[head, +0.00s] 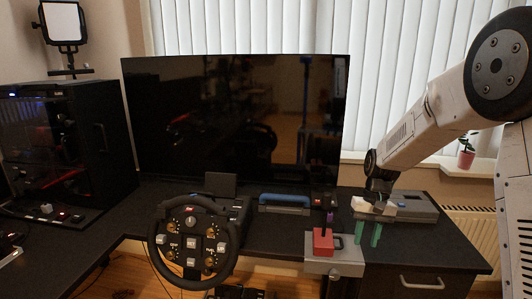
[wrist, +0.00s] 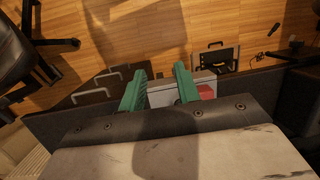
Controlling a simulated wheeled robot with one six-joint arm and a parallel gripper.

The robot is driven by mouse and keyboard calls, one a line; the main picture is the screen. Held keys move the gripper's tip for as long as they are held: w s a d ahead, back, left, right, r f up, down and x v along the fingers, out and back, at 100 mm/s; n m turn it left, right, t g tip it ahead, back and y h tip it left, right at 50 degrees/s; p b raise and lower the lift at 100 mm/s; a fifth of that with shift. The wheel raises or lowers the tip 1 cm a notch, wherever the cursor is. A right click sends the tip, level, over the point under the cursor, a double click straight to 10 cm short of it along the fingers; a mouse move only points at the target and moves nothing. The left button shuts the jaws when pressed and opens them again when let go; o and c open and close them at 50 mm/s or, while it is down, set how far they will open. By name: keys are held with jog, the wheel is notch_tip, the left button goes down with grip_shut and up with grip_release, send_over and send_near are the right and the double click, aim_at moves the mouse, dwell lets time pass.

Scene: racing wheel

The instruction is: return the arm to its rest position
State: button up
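My arm reaches in from the right in the head view. My gripper (head: 368,238) hangs over the front of the desk with its two green fingers pointing down and apart, nothing visible between them. It is just right of a red block-like part (head: 323,242) on a grey box (head: 333,268) at the desk's front edge; in the head view a gap shows between fingers and red part. In the wrist view the green fingers of my gripper (wrist: 160,72) are spread, with the grey box (wrist: 170,93) and red part (wrist: 205,92) beyond them.
A racing wheel (head: 191,243) stands left of the grey box. A large black monitor (head: 235,120) and a blue-handled case (head: 284,201) are behind. A grey device (head: 410,207) lies behind my gripper. A computer case (head: 65,150) stands far left. The desk's right front (head: 440,253) is clear.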

jog(key=s+r+t, duration=0.1)
jog(key=s+r, duration=0.4)
jog(key=s, duration=0.6)
jog(key=s+a+r+n+t+h, duration=0.1)
jog(key=s+r, duration=0.4)
jog(key=s, duration=0.6)
jog(key=s+a+r+t, duration=0.1)
jog(key=s+r, duration=0.5)
jog(key=s, duration=0.5)
jog(key=shift+s+t+h, duration=0.2)
jog(key=shift+t+h, duration=0.1)
jog(key=shift+t, duration=0.1)
